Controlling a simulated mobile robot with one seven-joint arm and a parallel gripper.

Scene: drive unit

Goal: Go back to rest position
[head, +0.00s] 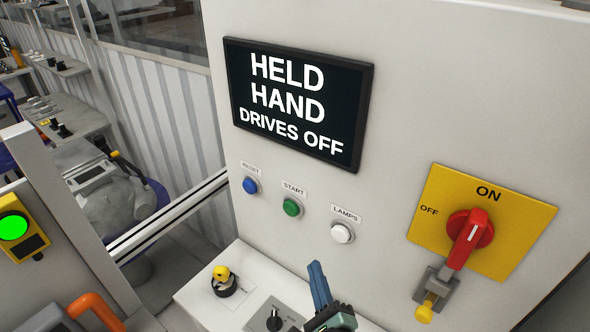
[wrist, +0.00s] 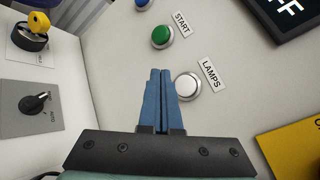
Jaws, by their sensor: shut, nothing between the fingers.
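My gripper (head: 316,272) is in the lower middle of the head view, in front of the drive unit's pale panel (head: 400,130). Its blue fingers are together and hold nothing; they also show in the wrist view (wrist: 160,75). In the wrist view the fingertips lie just left of the white LAMPS button (wrist: 187,86). Whether they touch the panel I cannot tell. In the head view the LAMPS button (head: 341,233) is clear of the fingers, up and to their right.
A screen (head: 300,100) reads HELD HAND DRIVES OFF. Blue RESET (head: 250,185) and green START (head: 292,207) buttons sit below it. A red rotary switch (head: 470,232) on a yellow plate points to ON. A ledge below carries a yellow key switch (head: 222,280) and a black selector (head: 274,318).

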